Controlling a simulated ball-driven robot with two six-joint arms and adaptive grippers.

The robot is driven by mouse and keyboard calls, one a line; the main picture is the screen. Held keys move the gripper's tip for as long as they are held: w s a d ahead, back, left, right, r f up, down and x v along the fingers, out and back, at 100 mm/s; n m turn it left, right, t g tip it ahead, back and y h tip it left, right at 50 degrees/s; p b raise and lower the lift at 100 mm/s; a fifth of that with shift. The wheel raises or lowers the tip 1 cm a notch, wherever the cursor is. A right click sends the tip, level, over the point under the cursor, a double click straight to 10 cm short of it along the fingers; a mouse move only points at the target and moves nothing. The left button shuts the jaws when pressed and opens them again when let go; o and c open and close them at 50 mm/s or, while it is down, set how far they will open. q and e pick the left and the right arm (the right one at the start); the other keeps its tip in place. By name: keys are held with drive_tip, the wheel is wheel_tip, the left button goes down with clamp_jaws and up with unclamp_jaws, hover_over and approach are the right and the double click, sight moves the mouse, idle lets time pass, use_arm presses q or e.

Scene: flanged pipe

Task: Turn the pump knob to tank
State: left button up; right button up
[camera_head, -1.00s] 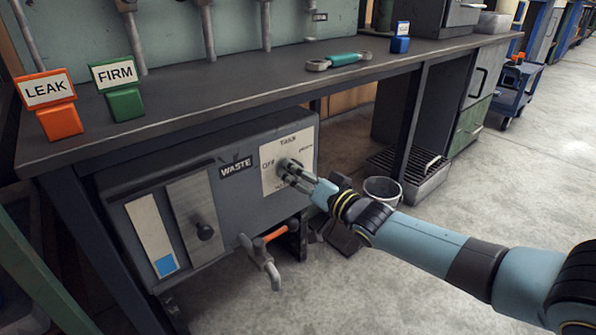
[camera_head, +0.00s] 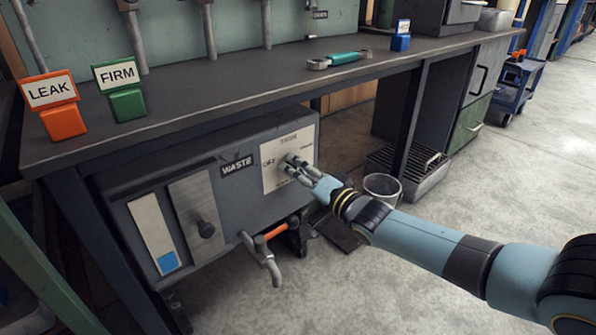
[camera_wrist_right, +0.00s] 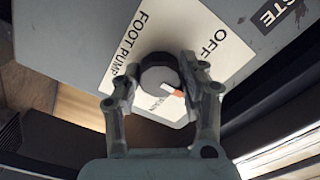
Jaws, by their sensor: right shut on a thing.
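The pump knob is a round, pale-faced knob with a dark rim, and in the right wrist view it (camera_wrist_right: 160,75) sits between my right gripper's fingers. An orange-red mark lies at its lower-right edge, away from the words FOOT PUMP and near a small, partly hidden word. The white label plate (camera_head: 271,178) reads OFF at left in the head view; its other words are too small to read surely. My right gripper (camera_head: 293,167) is shut on the knob, and its fingers also show in the right wrist view (camera_wrist_right: 163,82). My left gripper is not in view.
The grey cabinet (camera_head: 150,165) carries a WASTE label (camera_head: 237,165), a slider panel (camera_head: 197,215) and an orange-handled tap (camera_head: 262,255) below. The bench top (camera_head: 230,85) overhangs it. A bucket (camera_head: 382,187) stands on the floor behind my right forearm.

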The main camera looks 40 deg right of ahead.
drive_tip(key=shift+f, duration=0.1)
drive_tip(key=o, duration=1.2)
drive_tip(key=shift+c, duration=0.2)
drive_tip(key=s, duration=1.2)
drive_tip(key=shift+d, duration=0.45)
